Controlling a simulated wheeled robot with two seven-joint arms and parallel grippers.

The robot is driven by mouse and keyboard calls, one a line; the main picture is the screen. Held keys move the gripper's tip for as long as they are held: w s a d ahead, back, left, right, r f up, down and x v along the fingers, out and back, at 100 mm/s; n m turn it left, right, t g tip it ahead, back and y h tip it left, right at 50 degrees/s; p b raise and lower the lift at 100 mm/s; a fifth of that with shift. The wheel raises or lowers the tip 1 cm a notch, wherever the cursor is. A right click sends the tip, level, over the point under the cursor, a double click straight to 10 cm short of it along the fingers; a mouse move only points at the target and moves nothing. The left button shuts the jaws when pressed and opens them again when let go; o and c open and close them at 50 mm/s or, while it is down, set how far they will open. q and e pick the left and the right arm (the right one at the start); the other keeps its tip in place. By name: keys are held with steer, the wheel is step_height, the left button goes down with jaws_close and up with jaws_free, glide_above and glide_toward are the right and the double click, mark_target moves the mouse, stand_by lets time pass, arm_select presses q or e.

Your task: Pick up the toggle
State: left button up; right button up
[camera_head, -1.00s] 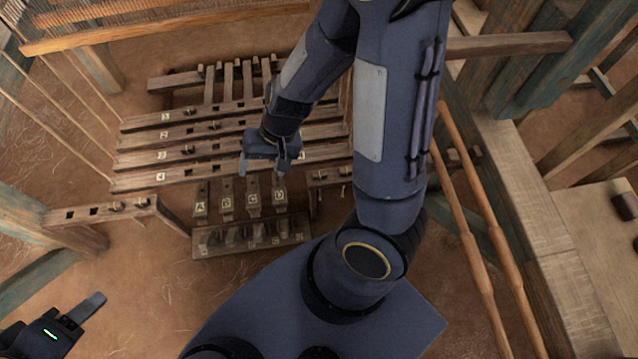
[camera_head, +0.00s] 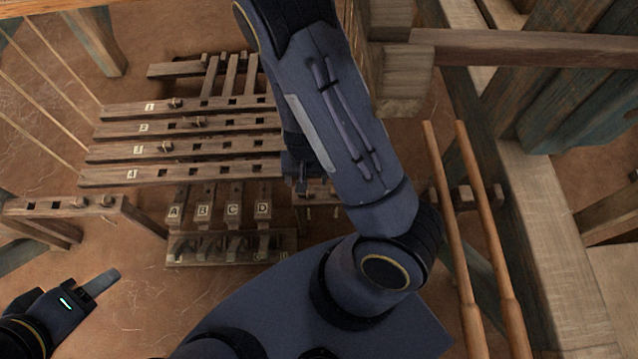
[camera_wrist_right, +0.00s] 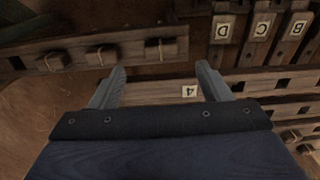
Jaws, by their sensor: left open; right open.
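Several small wooden toggles sit in slots. In the right wrist view, a short rail (camera_wrist_right: 80,55) at upper left carries a row of them, including one toggle (camera_wrist_right: 160,49) nearest the gap between my fingers. I cannot tell which toggle is meant. My right gripper (camera_wrist_right: 160,82) is open and empty, its fingers pointing towards this rail and bar 4 (camera_wrist_right: 175,92). In the head view my right arm hides most of that rail (camera_head: 318,187). Other toggles, such as one on bar 3 (camera_head: 166,147), stand on the numbered bars. My left gripper (camera_head: 104,280) is open and empty at lower left.
Levers marked A to D (camera_head: 203,210) end at a slotted block (camera_head: 180,250) below the bars. Another slotted rail (camera_head: 60,207) stands at left. Two long wooden poles (camera_head: 495,240) and a timber beam (camera_head: 545,235) lie right of my arm. Open floor lies at lower left.

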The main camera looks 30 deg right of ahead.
mark_target(307, 195)
steer(key=shift+d+f+b, duration=0.1)
steer(key=shift+f+b, duration=0.2)
steer(key=shift+f, duration=0.2)
steer(key=shift+f+b, duration=0.5)
steer(key=shift+f, duration=0.4)
step_height(307, 195, down, 5)
steer(key=b, duration=0.3)
steer(key=shift+w, duration=0.15)
steer(key=shift+r, duration=0.1)
steer(key=shift+c, duration=0.4)
steer(key=c, duration=1)
